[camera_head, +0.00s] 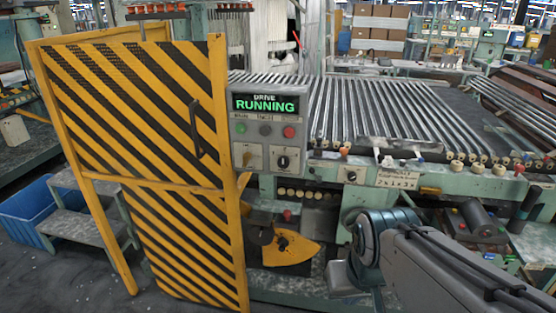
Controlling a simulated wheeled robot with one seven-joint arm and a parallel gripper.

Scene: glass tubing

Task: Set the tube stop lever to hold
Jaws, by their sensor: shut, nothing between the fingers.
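The panel (266,125) stands at the centre with a green display reading DRIVE RUNNING. No lever is readably marked as the tube stop lever, and the small labels are too blurred to read. My grey arm reaches in from the lower right. Its fingers are not visible.
A yellow-black striped guard door (130,110) with a dark handle fills the left. Glass tubes (375,105) lie across the bed at right. A label plate (398,178) is on the bed's front rail. A blue bin (35,213) and grey steps (92,212) stand far left.

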